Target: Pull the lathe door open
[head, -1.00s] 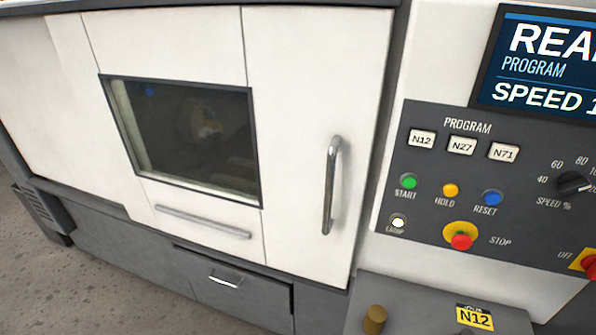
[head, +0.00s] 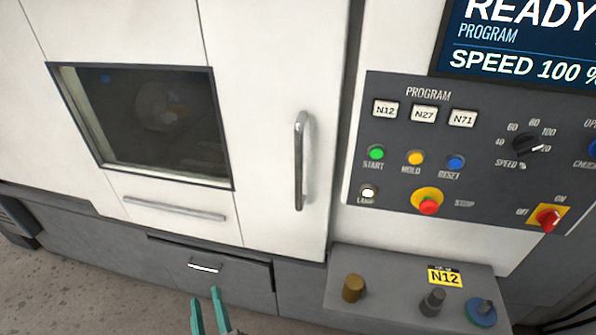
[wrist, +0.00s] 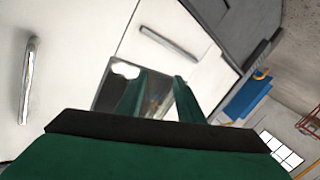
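The lathe door (head: 270,120) is a white panel with a dark window (head: 145,120), and it looks shut. Its vertical metal handle (head: 300,160) is at the door's right side; the handle also shows at the left of the wrist view (wrist: 28,80). My gripper (head: 207,298) is at the bottom of the head view, below and left of the handle and apart from it. Its two green fingers stand apart with nothing seen between them. In the wrist view the fingers (wrist: 160,92) point toward the window area.
A control panel (head: 460,160) with buttons and a screen (head: 525,50) is right of the door. Below it a grey shelf (head: 390,305) juts out with several small parts. A drawer (head: 215,262) is below the door. Open floor (head: 80,270) is at lower left.

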